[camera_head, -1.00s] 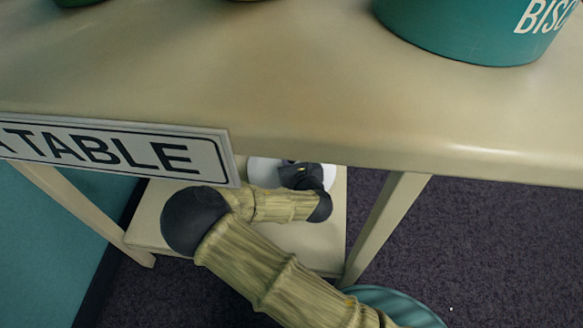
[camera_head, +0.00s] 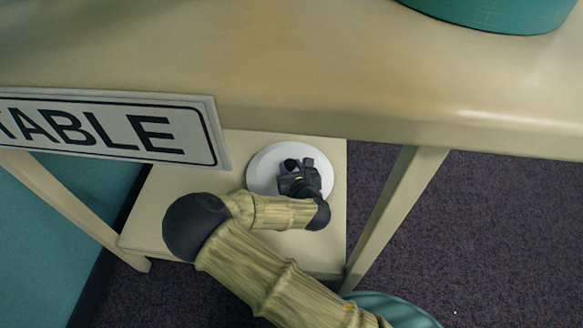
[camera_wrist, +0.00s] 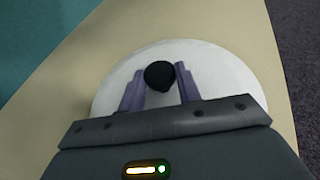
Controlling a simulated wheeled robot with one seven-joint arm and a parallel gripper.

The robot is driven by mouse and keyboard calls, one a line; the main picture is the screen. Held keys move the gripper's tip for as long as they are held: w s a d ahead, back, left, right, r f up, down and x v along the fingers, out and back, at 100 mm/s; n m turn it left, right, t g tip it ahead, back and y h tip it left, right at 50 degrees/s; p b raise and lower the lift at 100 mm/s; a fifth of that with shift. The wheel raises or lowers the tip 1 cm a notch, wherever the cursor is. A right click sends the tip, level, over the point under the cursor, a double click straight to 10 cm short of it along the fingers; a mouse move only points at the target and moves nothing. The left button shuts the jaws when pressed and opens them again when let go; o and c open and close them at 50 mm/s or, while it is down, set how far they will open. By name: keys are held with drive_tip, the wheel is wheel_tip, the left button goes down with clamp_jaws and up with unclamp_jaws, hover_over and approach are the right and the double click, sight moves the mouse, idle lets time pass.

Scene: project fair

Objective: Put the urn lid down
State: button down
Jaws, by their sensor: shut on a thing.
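The urn lid is a round white disc (camera_head: 262,172) with a black knob. In the head view it is at the lower shelf of the table, partly covered by my gripper (camera_head: 298,168). In the wrist view the lid (camera_wrist: 225,70) fills the middle, and its black knob (camera_wrist: 159,75) stands between my two purple-grey fingers. My gripper (camera_wrist: 160,88) is shut on the lid by its knob. The pale lower shelf (camera_head: 170,215) lies under the lid. Whether the lid touches the shelf or hangs just above it, I cannot tell.
The table top (camera_head: 330,75) overhangs the shelf. A sign reading "TABLE" (camera_head: 110,130) hangs at its front edge, left of my arm. A table leg (camera_head: 395,215) stands right of the shelf. A teal tub (camera_head: 500,12) sits on top. Bare shelf shows left of the lid.

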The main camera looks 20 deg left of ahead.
drive_tip(key=c, duration=1)
unclamp_jaws()
drive_tip(key=shift+f, duration=0.1)
drive_tip(key=shift+s, duration=0.1)
drive_tip(key=shift+s+r, duration=0.1)
drive_tip(key=shift+r, duration=0.15)
drive_tip(key=p+v, duration=0.5)
drive_tip(key=v, duration=0.6)
drive_tip(key=shift+s+d+r+p, duration=0.1)
drive_tip(key=shift+s+d+p, duration=0.05)
drive_tip(key=shift+d+p, duration=0.2)
